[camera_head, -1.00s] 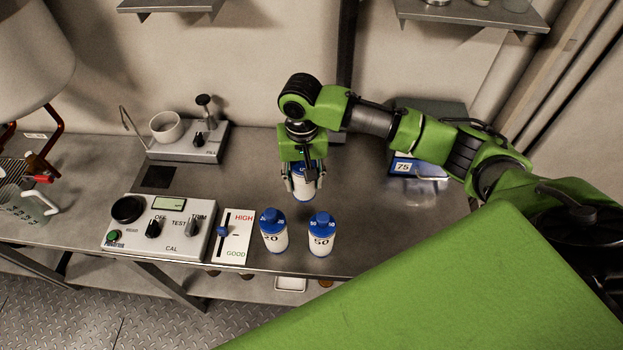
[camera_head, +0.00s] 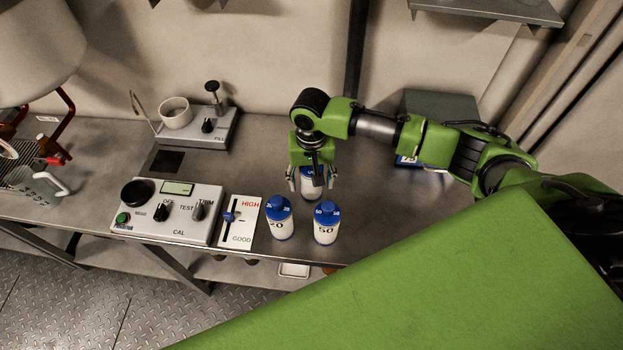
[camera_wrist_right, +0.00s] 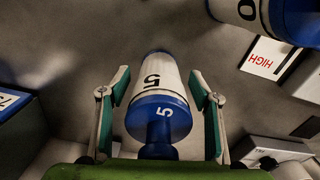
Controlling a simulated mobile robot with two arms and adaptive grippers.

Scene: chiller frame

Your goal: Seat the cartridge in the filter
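A white bottle-shaped cartridge with a blue cap, marked 5 (camera_head: 311,191), stands between the fingers of my right gripper (camera_head: 311,184). In the right wrist view the cartridge (camera_wrist_right: 158,85) lies between the two fingers (camera_wrist_right: 160,90), with narrow gaps on both sides, so the gripper looks open around it. Two similar cartridges, marked 20 (camera_head: 281,222) and 50 (camera_head: 326,224), stand upright near the bench's front edge. I cannot pick out the filter with certainty. My left gripper is not in view.
A control box (camera_head: 168,212) with knobs and a HIGH/GOOD slider panel (camera_head: 239,221) lie left of the cartridges. A unit with a white cup (camera_head: 176,112) stands at the back left. A grey-blue box (camera_head: 441,104) stands behind my right arm. Bench space right of the cartridges is clear.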

